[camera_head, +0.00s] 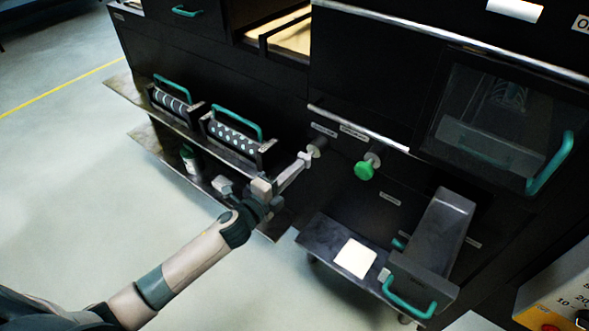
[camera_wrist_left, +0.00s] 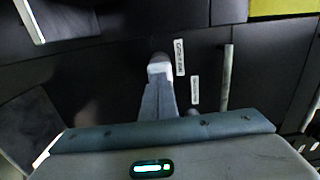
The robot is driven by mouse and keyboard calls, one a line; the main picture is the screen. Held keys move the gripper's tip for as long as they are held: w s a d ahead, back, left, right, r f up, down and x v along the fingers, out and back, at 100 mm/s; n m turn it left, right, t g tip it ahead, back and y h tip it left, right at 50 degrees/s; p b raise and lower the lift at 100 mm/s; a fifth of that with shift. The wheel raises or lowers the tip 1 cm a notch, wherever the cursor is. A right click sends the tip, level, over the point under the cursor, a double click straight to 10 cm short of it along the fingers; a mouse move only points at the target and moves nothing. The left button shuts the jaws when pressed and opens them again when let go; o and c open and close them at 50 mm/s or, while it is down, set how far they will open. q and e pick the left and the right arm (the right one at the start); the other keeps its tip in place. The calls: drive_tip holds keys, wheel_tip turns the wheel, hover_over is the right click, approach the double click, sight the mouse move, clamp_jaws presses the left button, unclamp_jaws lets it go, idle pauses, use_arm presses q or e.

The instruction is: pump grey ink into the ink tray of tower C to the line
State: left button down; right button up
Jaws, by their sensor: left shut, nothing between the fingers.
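My left gripper (camera_head: 303,159) reaches the dark press front. It is shut and empty, with its tips at or just beside a small grey knob (camera_head: 317,147); I cannot tell if they touch. In the left wrist view the closed fingers (camera_wrist_left: 160,72) point at the dark panel beside a small white label (camera_wrist_left: 180,57). A green knob (camera_head: 365,170) sits to the right of the grey one. A dark metal tray-like part (camera_head: 440,235) with a teal handle (camera_head: 410,303) stands out lower right; I cannot see any ink level or line. My right gripper is out of view.
A metal shelf (camera_head: 318,240) holds a white pad (camera_head: 356,258). A window door (camera_head: 500,120) is at upper right. Floor at left is clear.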

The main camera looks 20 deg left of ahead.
use_arm(q)
drive_tip(key=x, duration=0.3)
drive_tip(key=shift+w+r, duration=0.25)
drive_tip(key=shift+w, duration=0.05)
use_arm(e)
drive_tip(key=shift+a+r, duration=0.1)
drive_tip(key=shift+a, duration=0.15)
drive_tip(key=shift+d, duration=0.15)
